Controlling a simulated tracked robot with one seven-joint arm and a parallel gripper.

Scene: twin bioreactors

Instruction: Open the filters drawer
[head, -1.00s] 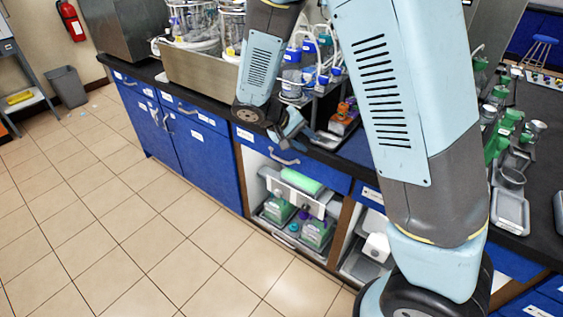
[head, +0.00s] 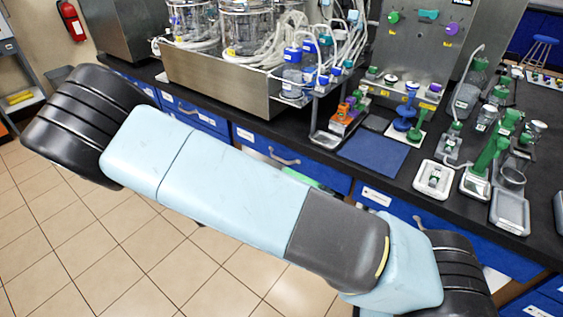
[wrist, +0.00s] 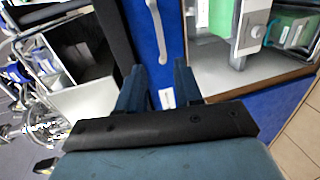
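A blue drawer front (head: 325,178) with a curved metal handle (head: 284,158) and a white label (head: 245,134) sits under the black countertop, apparently closed. The label is too small to read, so I cannot confirm it says filters. In the wrist view the same kind of blue front shows its handle (wrist: 157,28) beyond my fingertips and a white label (wrist: 167,97) between the fingers. My gripper (wrist: 158,78) is open and empty, close to the drawer front, with the handle farther up the picture. My arm hides the gripper in the head view.
Other blue drawers stand left (head: 195,115) and right (head: 400,212). An open shelf with green boxes (wrist: 290,28) lies below the drawer. The counter holds a blue mat (head: 373,156), bottles and an orange rack (head: 343,122). The tiled floor is clear on the left.

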